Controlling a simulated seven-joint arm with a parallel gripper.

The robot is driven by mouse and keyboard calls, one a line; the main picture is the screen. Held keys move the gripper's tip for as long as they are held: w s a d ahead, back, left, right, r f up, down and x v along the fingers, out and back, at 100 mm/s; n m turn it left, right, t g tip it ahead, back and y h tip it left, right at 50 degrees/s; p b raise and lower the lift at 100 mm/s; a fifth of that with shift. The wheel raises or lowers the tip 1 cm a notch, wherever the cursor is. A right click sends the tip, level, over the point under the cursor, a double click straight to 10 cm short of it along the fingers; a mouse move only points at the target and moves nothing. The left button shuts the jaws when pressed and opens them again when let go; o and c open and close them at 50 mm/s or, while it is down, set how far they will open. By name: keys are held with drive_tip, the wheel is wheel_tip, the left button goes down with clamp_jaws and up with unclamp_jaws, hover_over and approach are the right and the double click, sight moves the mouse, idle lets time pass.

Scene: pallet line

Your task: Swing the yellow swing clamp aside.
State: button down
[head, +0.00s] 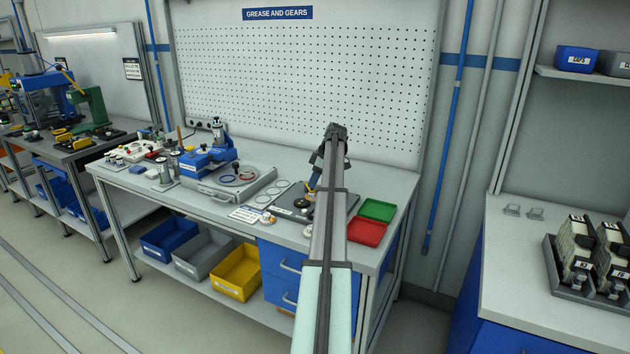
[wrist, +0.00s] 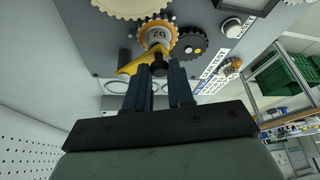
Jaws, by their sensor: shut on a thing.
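The yellow swing clamp (wrist: 133,67) shows in the wrist view as a yellow arm reaching beside a tan toothed gear (wrist: 171,27) with a marked hub. A black knob (wrist: 157,56) stands at the clamp's end, between my fingers. My gripper (wrist: 160,72) is shut on this black knob; the fingers hide its lower part. In the head view my gripper (head: 314,183) is low over the dark plate (head: 336,212) on the bench, and my arm hides much of it. A sliver of yellow (head: 309,191) shows beside the fingers.
A dark gear (wrist: 195,47) sits close beside the tan one. A green tray (head: 378,210) and a red tray (head: 367,232) lie right of the plate. A pegboard (head: 300,90) rises behind the bench.

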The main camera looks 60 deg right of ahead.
drive_tip(key=w+a+m, duration=0.1)
drive_tip(key=m, duration=0.1)
drive_tip(key=a+m+h, duration=0.1)
drive_tip(key=m, duration=0.1)
drive_tip(key=shift+w+h, duration=0.3)
drive_tip(key=shift+w, duration=0.05)
drive_tip(key=w+m, duration=0.1)
drive_tip(key=w+m+h, duration=0.1)
drive_tip(key=m, duration=0.1)
drive_tip(key=shift+a+m, duration=0.3)
drive_tip(key=shift+a, duration=0.05)
drive_tip(key=w+m+g+h, duration=0.1)
drive_tip(key=w+m, duration=0.1)
drive_tip(key=m, duration=0.1)
drive_tip(key=shift+w+h, duration=0.15)
drive_tip(key=shift+h, duration=0.15)
drive_tip(key=shift+w+d+m+g+h, duration=0.1)
drive_tip(key=shift+w+m+g+h, duration=0.1)
drive_tip(key=shift+w+m, duration=0.4)
drive_tip(key=shift+w+d+m+g+h, duration=0.1)
drive_tip(key=shift+w+m+g+h, duration=0.1)
drive_tip(key=shift+m, duration=0.65)
drive_tip(key=shift+w+d+m+g+h, duration=0.1)
drive_tip(key=shift+w+m+h, duration=0.2)
drive_tip(key=shift+m, duration=0.45)
drive_tip(key=shift+w, duration=0.1)
drive_tip(key=c, duration=1)
unclamp_jaws()
drive_tip(key=v, duration=1.4)
drive_tip(key=shift+d, duration=0.25)
